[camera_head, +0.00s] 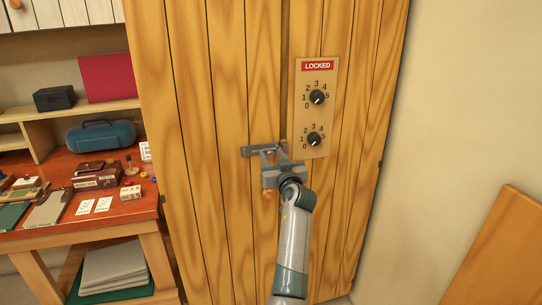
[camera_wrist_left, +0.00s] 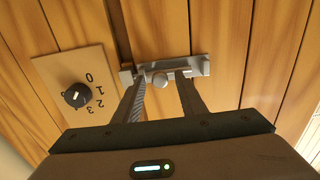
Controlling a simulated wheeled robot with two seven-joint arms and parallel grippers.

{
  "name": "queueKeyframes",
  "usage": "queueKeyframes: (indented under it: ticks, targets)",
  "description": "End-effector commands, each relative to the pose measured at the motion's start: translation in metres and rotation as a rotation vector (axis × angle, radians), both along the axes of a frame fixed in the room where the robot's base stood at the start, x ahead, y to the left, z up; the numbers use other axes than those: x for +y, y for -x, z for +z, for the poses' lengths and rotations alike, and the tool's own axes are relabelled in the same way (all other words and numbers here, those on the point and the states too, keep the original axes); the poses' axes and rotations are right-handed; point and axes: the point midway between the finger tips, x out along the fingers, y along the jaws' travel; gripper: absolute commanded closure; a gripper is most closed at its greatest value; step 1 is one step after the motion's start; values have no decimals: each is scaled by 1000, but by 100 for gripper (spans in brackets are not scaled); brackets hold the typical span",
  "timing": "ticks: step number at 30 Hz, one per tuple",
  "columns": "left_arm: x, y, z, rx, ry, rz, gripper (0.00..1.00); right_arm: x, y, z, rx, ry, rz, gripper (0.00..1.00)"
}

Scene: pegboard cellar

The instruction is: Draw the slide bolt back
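The grey metal slide bolt (camera_head: 247,152) is mounted on the wooden cabinet front, left of the dial panel. In the left wrist view the slide bolt (camera_wrist_left: 203,66) lies across the picture, with one end at the dark seam between the doors. A round knob (camera_wrist_left: 159,82) stands out from it. My left gripper (camera_head: 273,155) is at the bolt. In the wrist view its two fingers (camera_wrist_left: 162,86) are apart, one on each side of the knob. I cannot tell whether either finger touches it. My right gripper is not in view.
The dial panel (camera_head: 328,110) has two black dials and a red LOCKED sign (camera_head: 318,66). A round wooden knob (camera_head: 268,195) sits below the bolt. A cluttered workbench (camera_head: 125,207) stands at left; a wooden board (camera_head: 505,250) leans at right.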

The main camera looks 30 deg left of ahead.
Motion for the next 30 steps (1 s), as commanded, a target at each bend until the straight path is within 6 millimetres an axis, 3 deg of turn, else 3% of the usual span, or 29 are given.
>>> queueKeyframes:
  ticks: [3,8,9,14,23,30]
  targets:
    - [0,0,0,0,0,0,62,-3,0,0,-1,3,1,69]
    - [0,0,0,0,0,0,98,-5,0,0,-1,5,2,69]
    - [0,0,0,0,0,0,100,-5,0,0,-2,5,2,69]
    - [2,2,0,1,0,1,100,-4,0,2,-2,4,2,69]
    - [31,36,1,1,0,2,100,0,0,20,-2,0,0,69]
    - [34,38,-1,1,0,3,100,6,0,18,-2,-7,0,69]
